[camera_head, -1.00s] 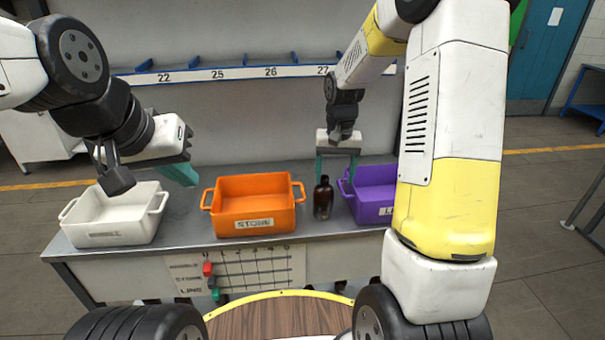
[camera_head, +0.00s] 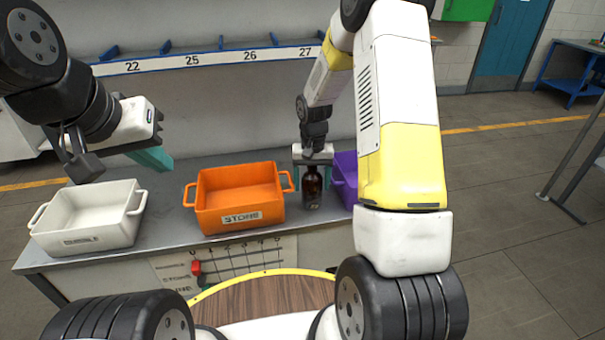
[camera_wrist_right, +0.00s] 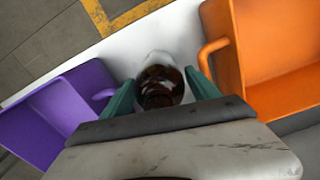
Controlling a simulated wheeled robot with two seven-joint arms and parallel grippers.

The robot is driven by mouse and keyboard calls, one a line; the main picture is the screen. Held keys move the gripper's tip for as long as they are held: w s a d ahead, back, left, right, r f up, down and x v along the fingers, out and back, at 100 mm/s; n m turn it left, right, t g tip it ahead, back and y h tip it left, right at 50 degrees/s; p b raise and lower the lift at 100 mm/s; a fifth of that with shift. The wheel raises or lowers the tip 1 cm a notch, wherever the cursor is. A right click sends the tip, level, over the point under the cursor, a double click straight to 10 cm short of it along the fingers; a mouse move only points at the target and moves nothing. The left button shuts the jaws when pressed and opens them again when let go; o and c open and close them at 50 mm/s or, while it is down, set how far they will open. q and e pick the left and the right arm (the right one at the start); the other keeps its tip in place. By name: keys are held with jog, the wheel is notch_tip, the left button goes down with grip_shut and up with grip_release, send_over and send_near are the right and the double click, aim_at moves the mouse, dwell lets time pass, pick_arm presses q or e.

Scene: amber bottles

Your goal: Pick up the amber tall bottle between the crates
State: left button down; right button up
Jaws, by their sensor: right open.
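The amber tall bottle (camera_head: 312,188) stands upright on the grey bench between the orange crate (camera_head: 240,220) and the purple crate (camera_head: 346,180). My right gripper (camera_head: 313,172) is over the bottle from above, its teal fingers on either side of the neck and upper part. In the right wrist view the bottle (camera_wrist_right: 160,86) sits between the two open fingers (camera_wrist_right: 162,92), and a gap shows on the right side; contact on the left is unclear. My left gripper (camera_head: 152,158) is held above the white crate's right side, away from the bottle; its finger opening is hidden.
A white crate (camera_head: 88,243) stands at the bench's left end. The purple crate (camera_wrist_right: 55,112) and orange crate (camera_wrist_right: 262,85) flank the right gripper closely. A numbered shelf rail (camera_head: 225,58) runs behind the bench. The crates appear empty where visible.

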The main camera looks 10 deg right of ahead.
jog(key=c, duration=1.3)
jog(key=shift+c, duration=0.2)
